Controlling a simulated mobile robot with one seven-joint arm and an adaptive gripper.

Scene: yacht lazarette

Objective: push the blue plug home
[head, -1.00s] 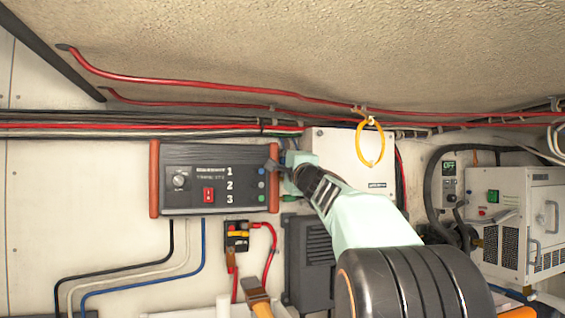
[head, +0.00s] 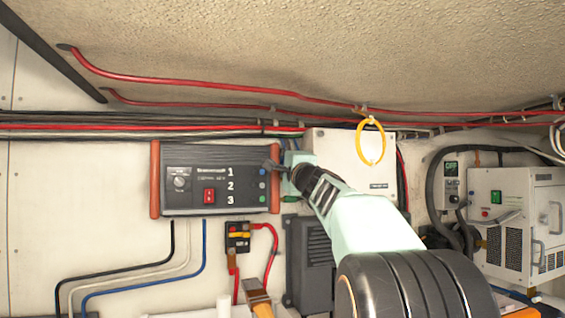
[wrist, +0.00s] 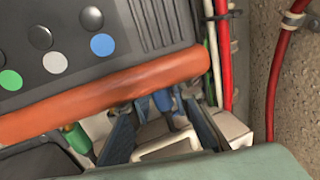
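The blue plug (wrist: 163,100) shows in the wrist view just beyond the panel's orange edge bar, partly hidden. I cannot tell how deep it sits. A green plug (wrist: 77,138) is to its left; it also shows in the head view (head: 290,199). The control panel (head: 240,170) carries the numbers 1, 2 and 3 and green, white and blue dots. My gripper (head: 283,172) is at the panel's right edge, beside the plugs. In the wrist view its dark parts lie around and below the blue plug, with a pale block between. Contact with the plug is unclear.
A pale box (head: 350,160) with a yellow loop (head: 370,142) hangs right of the panel. Red cables (head: 240,88) run above. A dark finned unit (head: 309,262) sits below my gripper. A white equipment case (head: 515,225) stands at the right.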

